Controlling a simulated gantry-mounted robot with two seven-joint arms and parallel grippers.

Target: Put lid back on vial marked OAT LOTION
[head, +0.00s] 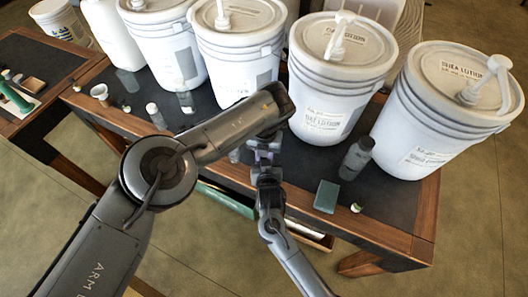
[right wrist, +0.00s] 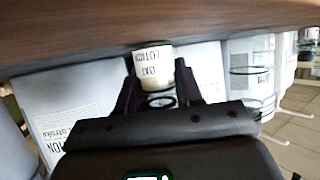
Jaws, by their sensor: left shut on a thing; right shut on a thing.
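In the right wrist view, my right gripper (right wrist: 158,82) is shut on the OAT LOTION vial (right wrist: 155,68). Its label reads upside down there, and a dark ring (right wrist: 161,100) shows at the end nearer the gripper's body. In the head view, my left gripper (head: 263,157) is over the front of the table, close against my right wrist (head: 268,180). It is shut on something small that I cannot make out. The arms hide the vial in the head view, and the lid cannot be clearly seen.
White pump buckets (head: 325,125) line the back of the dark-topped table (head: 405,215). A grey bottle (head: 356,158), a green block (head: 326,197) and a small round jar (head: 357,207) stand at the right. Small bottles (head: 185,97) and a white cup (head: 100,92) stand at the left.

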